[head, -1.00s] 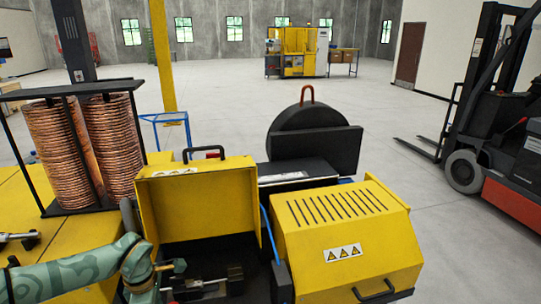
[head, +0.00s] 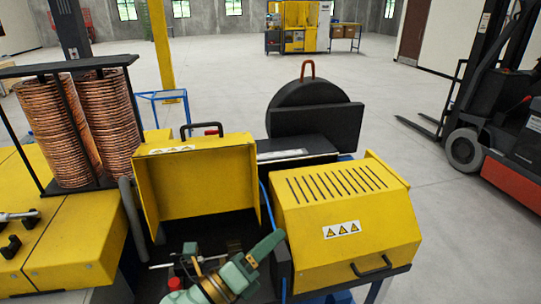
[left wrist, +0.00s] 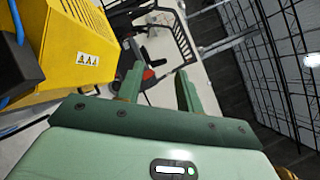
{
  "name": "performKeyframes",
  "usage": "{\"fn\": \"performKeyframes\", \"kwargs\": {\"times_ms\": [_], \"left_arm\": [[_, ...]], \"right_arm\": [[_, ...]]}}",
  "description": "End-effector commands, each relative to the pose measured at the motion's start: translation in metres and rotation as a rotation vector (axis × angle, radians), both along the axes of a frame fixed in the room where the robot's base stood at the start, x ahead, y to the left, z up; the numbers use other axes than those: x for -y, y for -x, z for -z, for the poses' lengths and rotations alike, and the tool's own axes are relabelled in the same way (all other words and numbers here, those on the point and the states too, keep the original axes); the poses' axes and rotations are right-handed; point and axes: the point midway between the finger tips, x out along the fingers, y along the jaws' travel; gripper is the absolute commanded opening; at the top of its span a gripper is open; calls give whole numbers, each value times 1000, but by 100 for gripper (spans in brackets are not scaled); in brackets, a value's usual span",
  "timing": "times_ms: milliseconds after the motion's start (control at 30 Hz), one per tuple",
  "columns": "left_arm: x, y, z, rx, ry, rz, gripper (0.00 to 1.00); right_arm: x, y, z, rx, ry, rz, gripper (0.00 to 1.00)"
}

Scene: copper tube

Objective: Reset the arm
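My left gripper (head: 266,245) is at the bottom middle of the head view, over the right part of the opened yellow machine and beside its dark inner bay. In the left wrist view the left gripper (left wrist: 158,78) shows its two green fingers apart with nothing between them. My right gripper is in neither view. Two coils of copper tube (head: 64,130) stand in a black rack at the left, far from my left gripper.
The yellow machine's raised cover (head: 197,182) stands behind my left arm. A closed yellow hood (head: 345,215) with a black handle is close on the right. A forklift (head: 490,125) stands farther right on open floor.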

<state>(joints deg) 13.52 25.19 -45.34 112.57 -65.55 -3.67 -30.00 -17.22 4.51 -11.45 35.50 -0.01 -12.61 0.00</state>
Motion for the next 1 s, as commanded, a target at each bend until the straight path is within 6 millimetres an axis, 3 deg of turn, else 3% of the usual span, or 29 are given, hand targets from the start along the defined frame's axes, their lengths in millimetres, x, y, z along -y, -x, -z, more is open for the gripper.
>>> {"fn": "performKeyframes", "kwargs": {"times_ms": [67,100,200,300,400,667,867,1000], "left_arm": [[-56,-10,-4,-222,288,-268,36],[-90,-11,4,-341,417,-409,36],[-163,5,42,-598,645,-713,36],[-211,36,78,-782,771,-936,36],[-243,71,106,-925,848,-1110,36],[-294,168,152,-1199,933,-1473,36],[-278,158,248,-1315,920,-1461,36],[-267,161,324,-1411,921,-1455,36]], "right_arm": [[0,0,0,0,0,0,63],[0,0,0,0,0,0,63],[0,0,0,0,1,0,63],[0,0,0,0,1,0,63],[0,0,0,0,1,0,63],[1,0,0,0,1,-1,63],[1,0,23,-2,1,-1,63],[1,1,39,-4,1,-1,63]]}}
